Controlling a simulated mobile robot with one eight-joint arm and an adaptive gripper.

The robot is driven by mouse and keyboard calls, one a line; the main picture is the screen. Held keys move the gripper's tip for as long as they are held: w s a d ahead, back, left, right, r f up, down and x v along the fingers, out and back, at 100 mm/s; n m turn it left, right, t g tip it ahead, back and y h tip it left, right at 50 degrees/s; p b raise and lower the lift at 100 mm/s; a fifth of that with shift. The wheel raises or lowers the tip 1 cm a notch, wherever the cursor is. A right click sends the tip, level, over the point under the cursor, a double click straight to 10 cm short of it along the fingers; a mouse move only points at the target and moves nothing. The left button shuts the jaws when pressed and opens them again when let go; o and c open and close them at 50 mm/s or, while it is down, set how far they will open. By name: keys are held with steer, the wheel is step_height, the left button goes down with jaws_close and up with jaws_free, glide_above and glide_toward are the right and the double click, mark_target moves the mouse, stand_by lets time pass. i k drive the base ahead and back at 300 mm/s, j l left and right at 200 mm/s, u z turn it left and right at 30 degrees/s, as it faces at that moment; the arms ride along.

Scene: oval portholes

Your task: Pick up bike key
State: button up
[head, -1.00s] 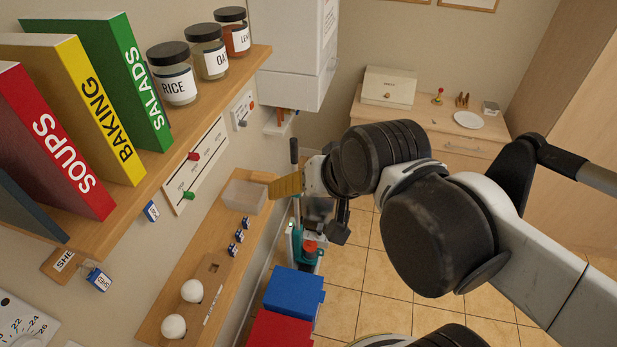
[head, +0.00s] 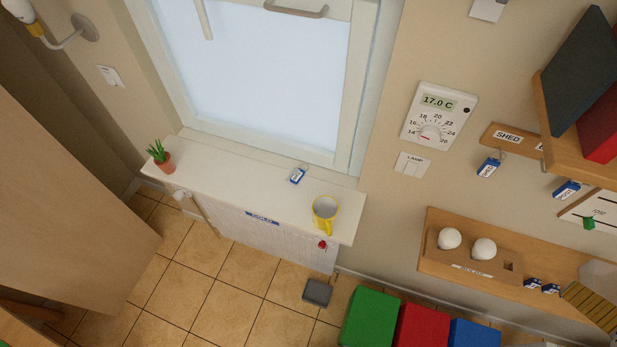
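Several keys with blue tags show in the head view. One blue-tagged key (head: 297,176) lies on the white windowsill (head: 220,183), left of a yellow mug. Two more tagged keys, a left one (head: 488,167) and a right one (head: 566,190), hang below the wooden rack labelled SHED (head: 508,138). The tag lettering is too small to read, so I cannot tell which is the bike key.
The yellow mug (head: 325,212) and a potted plant (head: 161,156) stand on the sill. A wooden shelf (head: 435,262) holds white bulbs (head: 450,238) and small blue-labelled items (head: 541,286). Green (head: 370,318), red (head: 424,327) and blue boxes (head: 474,333) stand below it. Tiled floor is open at left.

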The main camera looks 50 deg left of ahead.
mark_target(298, 174)
steer(key=k+u, duration=0.1)
steer(key=u, duration=1.95)
